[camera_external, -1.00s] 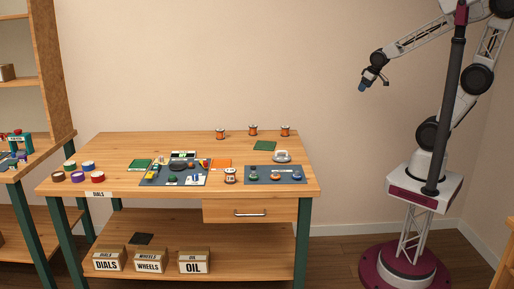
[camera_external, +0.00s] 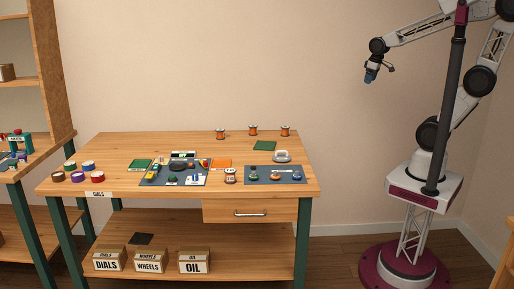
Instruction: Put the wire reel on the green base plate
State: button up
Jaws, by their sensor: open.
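Three copper-coloured wire reels stand upright along the back of the workbench: one on the left (camera_external: 220,134), one in the middle (camera_external: 252,130) and one on the right (camera_external: 285,130). Another reel-like object (camera_external: 230,176) stands near the front, left of the right-hand mat. A green base plate (camera_external: 264,146) lies flat and bare in front of the back reels. A second green plate (camera_external: 140,164) lies at the left, by the large mat. My gripper (camera_external: 377,76) is open and empty, in the air right of the bench and well above it.
A dark mat (camera_external: 155,181) with several phone parts lies at centre left. Another mat (camera_external: 295,180) with small round parts lies at the right, with a pale device (camera_external: 282,156) behind it. Coloured tape rolls (camera_external: 79,176) sit at the left. The back-left bench top is clear.

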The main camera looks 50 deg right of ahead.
jog(key=w+a+f+n, duration=0.2)
jog(key=w+a+n, duration=0.25)
jog(key=w, duration=0.65)
jog(key=n+g, duration=0.2)
jog(key=n, duration=0.7)
send_over(285, 127)
jog(key=d, duration=0.1)
notch_tip(285, 127, down, 21)
jog(key=shift+s+r, duration=0.15)
jog(key=shift+r, duration=0.05)
jog(key=shift+w+a+f, duration=0.2)
jog(key=shift+a+f, duration=0.15)
jog(key=shift+f, duration=0.05)
jog(key=shift+f, duration=1.25)
